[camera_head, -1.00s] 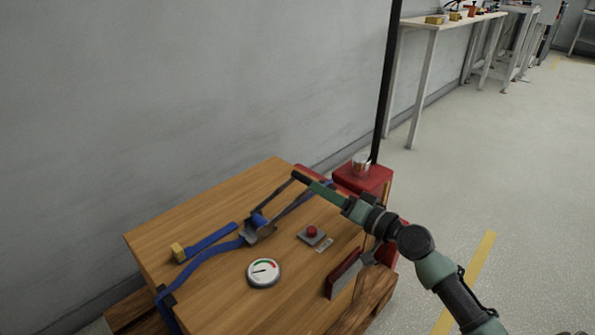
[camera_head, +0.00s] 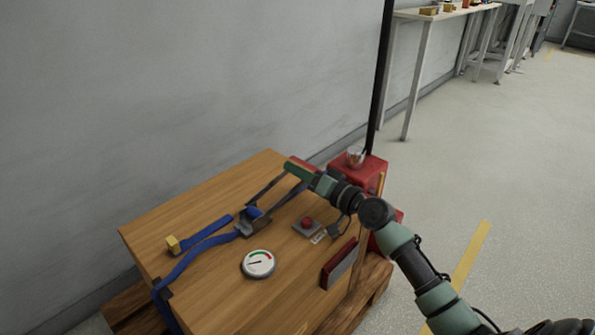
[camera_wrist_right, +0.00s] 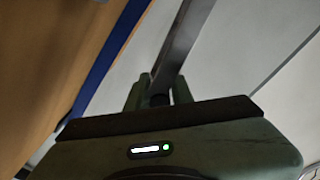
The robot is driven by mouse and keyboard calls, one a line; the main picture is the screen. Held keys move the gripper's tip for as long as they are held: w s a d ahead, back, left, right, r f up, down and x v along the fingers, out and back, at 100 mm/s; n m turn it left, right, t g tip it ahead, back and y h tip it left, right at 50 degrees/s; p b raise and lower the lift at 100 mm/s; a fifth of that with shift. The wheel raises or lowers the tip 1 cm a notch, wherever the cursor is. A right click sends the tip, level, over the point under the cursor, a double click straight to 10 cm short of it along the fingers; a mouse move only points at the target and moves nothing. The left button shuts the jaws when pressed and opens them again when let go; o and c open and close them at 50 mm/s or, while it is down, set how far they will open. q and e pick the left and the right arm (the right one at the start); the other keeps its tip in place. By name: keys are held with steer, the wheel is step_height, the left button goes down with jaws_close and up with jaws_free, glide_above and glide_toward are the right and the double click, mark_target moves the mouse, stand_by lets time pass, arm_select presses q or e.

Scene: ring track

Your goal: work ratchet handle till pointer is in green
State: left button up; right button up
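The ratchet (camera_head: 252,222) sits on the blue strap on top of the wooden crate (camera_head: 190,215). Its grey handle (camera_head: 268,190) is raised and slants up to the right. My right gripper (camera_head: 297,168) is at the handle's upper end. In the right wrist view its two fingers (camera_wrist_right: 160,92) stand on both sides of the dark grip, which seems clamped; the metal bar (camera_wrist_right: 178,45) runs on beyond them. The round white gauge (camera_head: 258,263) lies in front of the ratchet. Its pointer points left, outside the green at the top. My left gripper is out of view.
A red button on a grey box (camera_head: 307,224) sits right of the ratchet. A red block (camera_head: 339,264) is at the crate's right edge. A red base (camera_head: 358,171) with a black pole stands behind. A grey wall is at the back left; open floor lies right.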

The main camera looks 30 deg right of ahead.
jaws_close()
stand_by(0.6)
steer(key=shift+r, duration=0.1)
stand_by(0.6)
